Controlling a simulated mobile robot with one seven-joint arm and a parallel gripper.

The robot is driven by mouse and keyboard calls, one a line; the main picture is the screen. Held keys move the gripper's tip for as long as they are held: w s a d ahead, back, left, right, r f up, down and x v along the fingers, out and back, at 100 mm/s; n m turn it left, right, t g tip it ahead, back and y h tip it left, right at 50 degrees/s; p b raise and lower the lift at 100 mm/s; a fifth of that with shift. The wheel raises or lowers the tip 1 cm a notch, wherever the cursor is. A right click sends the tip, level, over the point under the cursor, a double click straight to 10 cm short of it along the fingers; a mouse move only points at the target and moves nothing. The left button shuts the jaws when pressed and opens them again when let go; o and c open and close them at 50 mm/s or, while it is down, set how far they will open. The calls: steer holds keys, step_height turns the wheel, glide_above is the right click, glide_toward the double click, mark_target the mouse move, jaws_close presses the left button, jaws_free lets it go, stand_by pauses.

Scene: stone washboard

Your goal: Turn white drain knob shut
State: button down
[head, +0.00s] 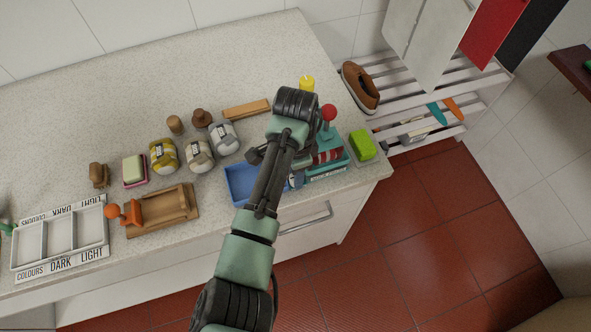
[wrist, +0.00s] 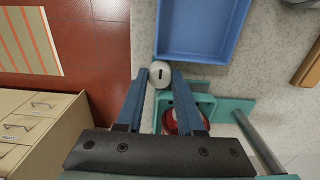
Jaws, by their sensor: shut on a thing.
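The white drain knob (wrist: 160,75) is a small round cap with a dark mark on top. In the wrist view it sits beside the near end of the blue basin (wrist: 205,28), next to the teal frame (wrist: 222,108). My gripper (wrist: 160,72) has its two blue fingers on either side of the knob, shut on it. In the head view my gripper (head: 296,180) is low at the right end of the blue basin (head: 238,185), and the knob is hidden or too small to tell. The teal washboard unit (head: 332,160) with red parts stands to its right.
A red-knobbed lever (head: 328,113) rises behind the unit.

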stand_by(0.4)
steer(key=c, duration=0.5)
jaws_free()
steer(key=shift+c, duration=0.2)
step_height(320, 180, up, 13)
steer(key=p, duration=0.1)
